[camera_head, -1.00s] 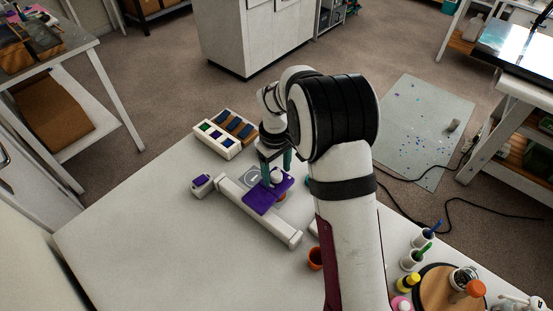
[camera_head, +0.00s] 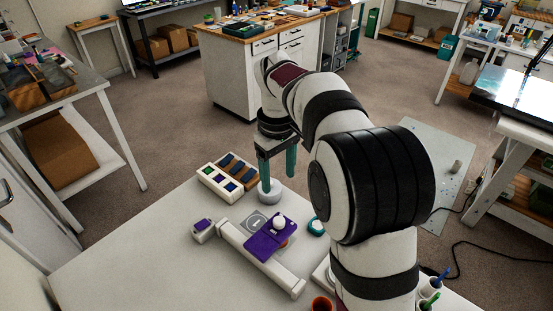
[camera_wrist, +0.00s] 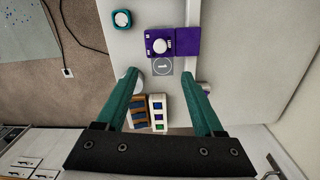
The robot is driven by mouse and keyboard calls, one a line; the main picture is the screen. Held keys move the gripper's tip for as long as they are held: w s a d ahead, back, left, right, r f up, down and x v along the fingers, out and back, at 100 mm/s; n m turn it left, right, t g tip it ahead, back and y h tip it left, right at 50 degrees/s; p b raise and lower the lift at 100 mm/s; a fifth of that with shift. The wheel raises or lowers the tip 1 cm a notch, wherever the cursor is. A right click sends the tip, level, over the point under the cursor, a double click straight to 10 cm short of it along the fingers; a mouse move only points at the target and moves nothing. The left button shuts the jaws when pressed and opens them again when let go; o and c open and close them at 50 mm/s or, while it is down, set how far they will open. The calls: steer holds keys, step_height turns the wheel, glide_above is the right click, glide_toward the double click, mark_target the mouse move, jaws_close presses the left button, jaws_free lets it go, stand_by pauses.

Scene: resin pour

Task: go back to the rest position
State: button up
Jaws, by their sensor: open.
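My gripper (camera_head: 278,182) is open and empty, with its teal fingers pointing down above the table beyond the purple plate. It also shows in the wrist view (camera_wrist: 170,84), with nothing between its fingers. The purple plate (camera_head: 262,244) with a white round knob (camera_head: 278,222) lies across a long white bar on the table, apart from the gripper. The plate also shows in the wrist view (camera_wrist: 187,42). A white round piece (camera_head: 271,195) stands behind the fingers in the head view.
A white tray with coloured squares (camera_head: 220,183) lies left of the gripper. A teal round item (camera_head: 317,227) and an orange cup (camera_head: 322,304) stand on the table (camera_head: 150,255). The table's left part is clear.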

steer(key=s+d+r+m+y, duration=0.1)
steer(key=s+r+m, duration=0.15)
steer(key=s, duration=0.45)
steer(key=s+d+r+m, duration=0.1)
steer(key=s+d+m, duration=0.15)
steer(key=s, duration=0.45)
steer(key=s+f+m, duration=0.2)
steer(key=s+m, duration=0.2)
steer(key=s, duration=0.4)
steer(key=s+f+m+y, duration=0.1)
steer(key=s+f+m, duration=0.2)
steer(key=s, duration=0.6)
steer(key=shift+a+f+m, duration=0.25)
steer(key=shift+a+m, duration=0.1)
steer(key=shift+m, duration=0.05)
